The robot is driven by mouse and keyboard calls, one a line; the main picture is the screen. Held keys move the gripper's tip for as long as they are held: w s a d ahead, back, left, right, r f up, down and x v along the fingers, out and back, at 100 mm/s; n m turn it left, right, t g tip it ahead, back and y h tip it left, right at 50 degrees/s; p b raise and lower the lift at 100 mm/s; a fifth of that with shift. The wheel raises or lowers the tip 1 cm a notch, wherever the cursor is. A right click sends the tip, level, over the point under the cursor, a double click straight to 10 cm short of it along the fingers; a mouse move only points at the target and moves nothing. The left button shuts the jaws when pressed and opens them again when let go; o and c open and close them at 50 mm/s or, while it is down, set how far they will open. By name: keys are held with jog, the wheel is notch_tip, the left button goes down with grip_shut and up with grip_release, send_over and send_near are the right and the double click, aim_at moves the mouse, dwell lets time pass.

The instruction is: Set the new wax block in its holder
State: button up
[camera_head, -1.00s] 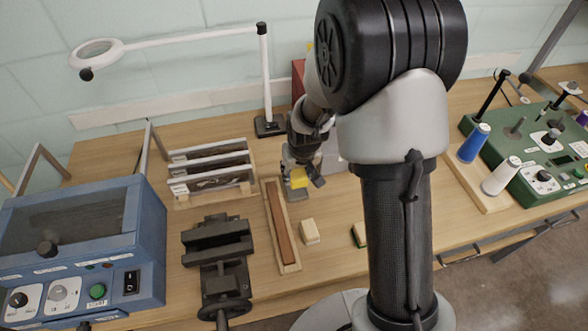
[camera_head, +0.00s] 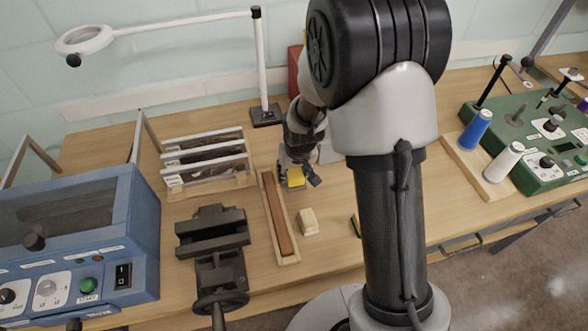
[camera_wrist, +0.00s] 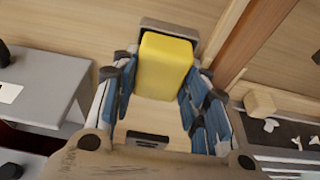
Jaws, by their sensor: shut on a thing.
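The yellow wax block (camera_head: 296,178) is between the fingers of my gripper (camera_head: 299,180), low over the table. In the wrist view the block (camera_wrist: 165,66) sits between the blue-padded fingers of the gripper (camera_wrist: 158,85). A grey bar (camera_wrist: 168,25) shows just beyond the block, and a dark slotted piece (camera_wrist: 147,139) shows nearer the camera. They may be parts of the holder, but I cannot tell. I cannot tell whether the block touches anything beneath it. My arm and fingers hide part of this spot.
A long wooden tray with a brown strip (camera_head: 278,215) lies just left of my gripper. A cream block (camera_head: 308,221) is in front. A black vise (camera_head: 213,245), a rack of frames (camera_head: 207,160) and a blue machine (camera_head: 80,240) stand further left. Thread spools (camera_head: 475,131) stand right.

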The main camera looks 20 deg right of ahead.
jog(key=o, duration=1.2)
jog(key=s+r, duration=0.7)
jog(key=r, duration=0.4)
jog(key=s+r, duration=0.8)
jog(key=r, duration=0.3)
jog(key=s+r+t, duration=0.1)
jog(key=s+r, duration=0.2)
jog(key=s, duration=0.9)
jog(key=shift+s, duration=0.2)
